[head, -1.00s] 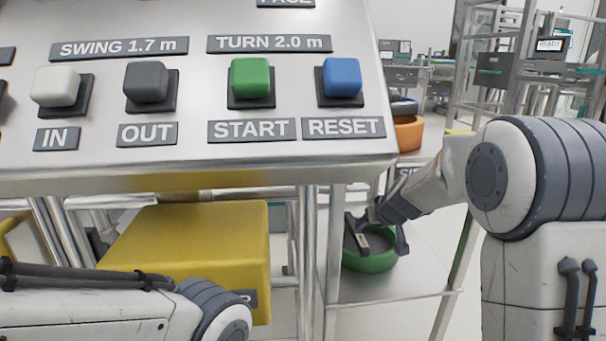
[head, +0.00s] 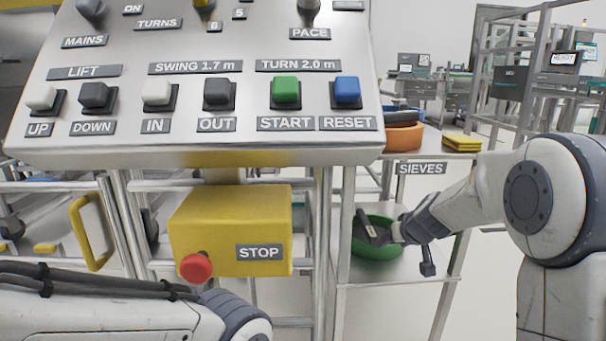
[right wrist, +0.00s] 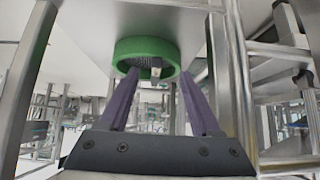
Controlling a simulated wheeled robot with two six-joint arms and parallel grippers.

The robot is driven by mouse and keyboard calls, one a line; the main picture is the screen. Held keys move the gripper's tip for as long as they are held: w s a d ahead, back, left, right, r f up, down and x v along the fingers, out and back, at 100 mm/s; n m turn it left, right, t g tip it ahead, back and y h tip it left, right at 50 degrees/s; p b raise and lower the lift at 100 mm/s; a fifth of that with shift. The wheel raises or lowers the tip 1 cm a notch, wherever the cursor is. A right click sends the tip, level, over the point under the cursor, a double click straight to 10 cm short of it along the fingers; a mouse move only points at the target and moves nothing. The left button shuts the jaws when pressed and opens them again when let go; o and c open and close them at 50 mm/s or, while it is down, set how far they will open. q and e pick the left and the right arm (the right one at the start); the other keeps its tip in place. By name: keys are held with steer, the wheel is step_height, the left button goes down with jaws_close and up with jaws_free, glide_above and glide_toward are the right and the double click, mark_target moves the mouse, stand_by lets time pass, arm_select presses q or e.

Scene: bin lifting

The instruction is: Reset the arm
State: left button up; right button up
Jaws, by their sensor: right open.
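The blue RESET button (head: 346,91) sits at the right of the sloped grey control panel (head: 250,142), beside the green START button (head: 286,90). My right gripper (head: 398,246) is open, well below and to the right of the RESET button and apart from it. It is by the green sieve (head: 374,247) on the shelf; one finger overlaps the sieve in the head view and the other is outside its right side. The right wrist view shows the sieve (right wrist: 146,45) beyond the two spread fingers (right wrist: 160,78). Contact cannot be told. My left forearm shows at bottom left; its gripper is out of frame.
A yellow box (head: 228,228) with a red STOP button (head: 196,266) hangs below the panel. Metal posts and the sieve rack's shelf (head: 400,268) stand beside my right gripper. An orange sieve (head: 404,137) and yellow pads (head: 462,143) lie on the upper shelf.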

steer(key=s+a+r+n+g+y+p, duration=0.1)
steer(key=s+a+r+n+g+p, duration=0.15)
steer(key=s+a, duration=0.6)
steer(key=s+a+r+n+g+y+p, duration=0.1)
steer(key=s+a+r+y+p, duration=0.15)
steer(key=s+a, duration=0.55)
steer(key=s+a+r+n+g+h+p, duration=0.1)
steer(key=s+r+n+g+h+p, duration=0.2)
steer(key=s, duration=0.9)
steer(key=s+n+g+p, duration=0.15)
steer(key=s+p, duration=0.25)
steer(key=s, duration=0.8)
step_height(320, 180, up, 37)
steer(key=m+p, duration=0.1)
steer(key=p, duration=3.6)
steer(key=shift+w+a+r+g, duration=0.15)
steer(key=shift+w+g, duration=0.2)
steer(key=shift+g, duration=0.05)
